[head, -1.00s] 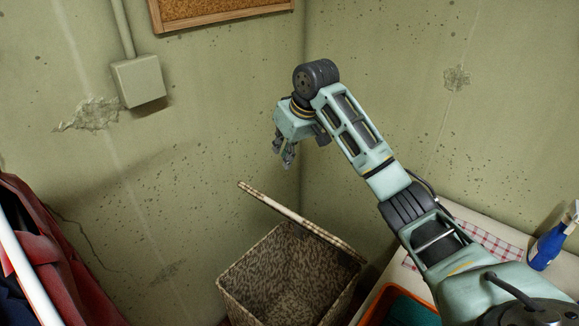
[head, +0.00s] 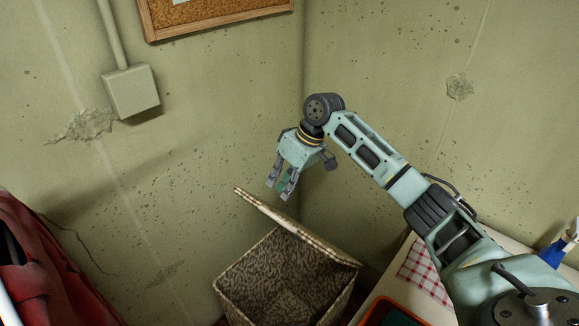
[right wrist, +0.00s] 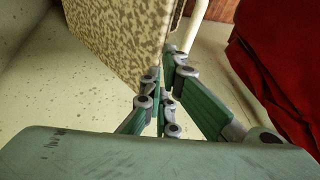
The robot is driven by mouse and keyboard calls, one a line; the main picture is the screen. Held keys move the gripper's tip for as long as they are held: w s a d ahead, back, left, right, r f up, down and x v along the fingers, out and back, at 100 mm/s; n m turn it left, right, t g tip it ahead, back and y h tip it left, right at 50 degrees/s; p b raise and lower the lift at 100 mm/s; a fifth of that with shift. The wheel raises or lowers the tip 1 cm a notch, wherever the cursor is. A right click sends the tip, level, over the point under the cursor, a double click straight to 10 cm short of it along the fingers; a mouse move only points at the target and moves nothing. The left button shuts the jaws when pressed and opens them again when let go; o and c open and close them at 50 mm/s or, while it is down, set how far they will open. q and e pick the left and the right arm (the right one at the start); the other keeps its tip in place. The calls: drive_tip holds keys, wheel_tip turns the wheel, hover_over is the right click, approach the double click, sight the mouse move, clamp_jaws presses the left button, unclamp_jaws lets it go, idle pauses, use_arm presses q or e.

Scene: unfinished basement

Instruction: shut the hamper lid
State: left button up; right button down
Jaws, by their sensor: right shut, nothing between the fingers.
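The hamper (head: 240,290) is a square, brown-and-cream patterned bin at the bottom centre of the head view. Its inside shows from above. Its lid (head: 300,229) stands raised at the far side, seen nearly edge-on with a pale rim. My right gripper (head: 280,192) is shut and empty, pointing down just above and behind the lid's upper edge in the picture. In the right wrist view a patterned panel (right wrist: 120,35), apparently the lid, lies just beyond the shut fingers (right wrist: 165,88). I cannot tell whether they touch. My left gripper is out of view.
Red clothing (head: 50,265) hangs at the left and also shows in the right wrist view (right wrist: 275,60). At the right are a table with a checked cloth (head: 425,272), a blue bottle (head: 552,256) and an orange-rimmed bin (head: 405,312).

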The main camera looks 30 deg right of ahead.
drive_tip(key=shift+s+a+f+p, duration=0.2)
drive_tip(key=shift+s+a+f, duration=0.05)
drive_tip(key=shift+a+f, duration=0.35)
drive_tip(key=shift+s+a+f+p, duration=0.2)
drive_tip(key=shift+s+a+f, duration=0.05)
drive_tip(key=shift+a+f, duration=0.4)
drive_tip(key=shift+f, duration=0.05)
drive_tip(key=shift+a, duration=0.1)
